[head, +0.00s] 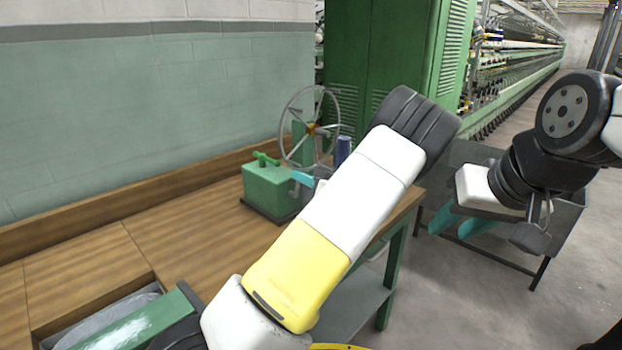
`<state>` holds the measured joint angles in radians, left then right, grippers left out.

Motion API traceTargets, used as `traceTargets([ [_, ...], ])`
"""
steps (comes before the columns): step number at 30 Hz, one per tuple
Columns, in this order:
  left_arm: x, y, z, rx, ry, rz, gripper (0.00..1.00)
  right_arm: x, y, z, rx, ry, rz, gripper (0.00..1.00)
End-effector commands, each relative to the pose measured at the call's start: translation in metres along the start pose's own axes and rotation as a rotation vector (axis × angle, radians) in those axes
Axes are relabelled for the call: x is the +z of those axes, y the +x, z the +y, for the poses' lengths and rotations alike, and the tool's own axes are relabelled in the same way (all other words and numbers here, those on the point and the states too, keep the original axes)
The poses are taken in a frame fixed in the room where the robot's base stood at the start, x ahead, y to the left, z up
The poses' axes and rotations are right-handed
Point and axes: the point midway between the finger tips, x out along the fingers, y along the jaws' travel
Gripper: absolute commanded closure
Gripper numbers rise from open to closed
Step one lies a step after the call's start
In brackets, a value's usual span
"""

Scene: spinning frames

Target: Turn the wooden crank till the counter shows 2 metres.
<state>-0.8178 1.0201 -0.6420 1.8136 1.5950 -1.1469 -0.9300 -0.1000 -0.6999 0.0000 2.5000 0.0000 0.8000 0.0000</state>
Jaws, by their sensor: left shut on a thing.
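A green box (270,190) with a green handle on top stands on the wooden bench, with a spoked wheel (284,128) above and behind it. My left gripper (303,178) is at the right side of the box; only a bit of its teal fingers shows past my arm. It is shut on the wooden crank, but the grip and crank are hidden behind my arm. No counter reading can be made out. My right gripper (460,222) is at the right, well away from the box, its teal fingers apart and empty.
The wooden bench (80,245) runs along the wall, its left part clear. A dark blue cylinder (343,150) stands behind my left arm. A low dark metal table (540,235) is under my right gripper. A green cabinet (347,50) and long spinning machine stand behind.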

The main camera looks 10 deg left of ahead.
Motion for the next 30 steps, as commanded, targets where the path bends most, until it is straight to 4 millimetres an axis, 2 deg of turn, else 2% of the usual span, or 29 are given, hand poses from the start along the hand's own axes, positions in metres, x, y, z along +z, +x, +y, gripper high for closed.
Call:
traceTargets([
  [9, -0.001, -0.001, 0.015, 0.003, 0.215, 0.000, 1.00, 0.000, 0.000, 0.000, 0.000, 0.000, 0.000, 0.64],
  [15, -0.001, -0.001, 0.021, 0.003, 0.300, 0.000, 1.00, 0.000, 0.000, 0.000, 0.000, 0.000, 0.000, 0.64],
  [30, 0.000, -0.002, 0.024, 0.004, 0.343, 0.001, 1.00, 0.000, 0.000, 0.000, 0.000, 0.000, 0.000, 0.64],
])
